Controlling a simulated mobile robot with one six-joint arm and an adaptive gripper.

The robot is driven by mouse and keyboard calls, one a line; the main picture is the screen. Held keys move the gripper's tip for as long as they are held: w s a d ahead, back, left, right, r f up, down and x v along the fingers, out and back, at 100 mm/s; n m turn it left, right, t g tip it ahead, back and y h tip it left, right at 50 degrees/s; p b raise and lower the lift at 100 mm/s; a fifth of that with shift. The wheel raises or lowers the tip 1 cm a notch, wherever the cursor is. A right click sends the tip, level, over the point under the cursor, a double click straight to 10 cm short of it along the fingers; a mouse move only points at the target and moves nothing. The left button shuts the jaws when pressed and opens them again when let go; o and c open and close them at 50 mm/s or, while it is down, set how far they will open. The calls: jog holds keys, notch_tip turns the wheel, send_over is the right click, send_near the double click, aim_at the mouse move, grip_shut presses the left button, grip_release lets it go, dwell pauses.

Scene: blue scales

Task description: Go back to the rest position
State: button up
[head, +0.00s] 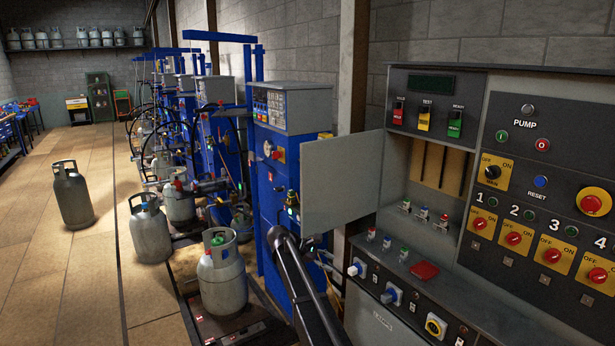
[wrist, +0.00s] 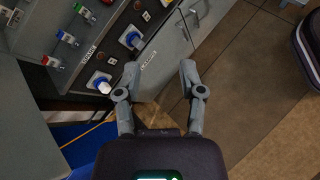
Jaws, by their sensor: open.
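My gripper (wrist: 159,76) shows in the wrist view with its two grey fingers spread apart and nothing between them. It hangs in front of the lower part of a grey control cabinet, whose door (wrist: 167,58) and switch row lie beyond the fingers. In the head view my dark arm rises from the bottom edge, in front of the blue scale (head: 270,190) and left of the cabinet's switch row. I cannot make out the fingers clearly there.
The control cabinet (head: 450,262) fills the right, with its small grey door (head: 341,182) swung open close to my arm. A gas cylinder (head: 222,282) stands on the near scale. More cylinders (head: 150,230) stand to the left. The tan floor (head: 50,270) at left is mostly clear.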

jog(key=s+d+f+m+y, duration=0.2)
jog(key=s+d, duration=0.1)
jog(key=s, duration=0.3)
jog(key=s+d+f+m+y+p, duration=0.1)
jog(key=s+d+f+m+y, duration=0.15)
jog(key=s, duration=0.35)
jog(key=s+d+f+m+y, duration=0.1)
jog(key=s+d+m, duration=0.1)
jog(key=s+d, duration=0.3)
jog(key=s+f+m+y, duration=0.1)
jog(key=s+m+y, duration=0.5)
jog(key=s, duration=1.1)
jog(key=shift+s+f+m+p, duration=0.2)
jog(key=shift+s+m+p, duration=0.05)
jog(key=shift+m+p, duration=0.2)
jog(key=shift+a, duration=0.1)
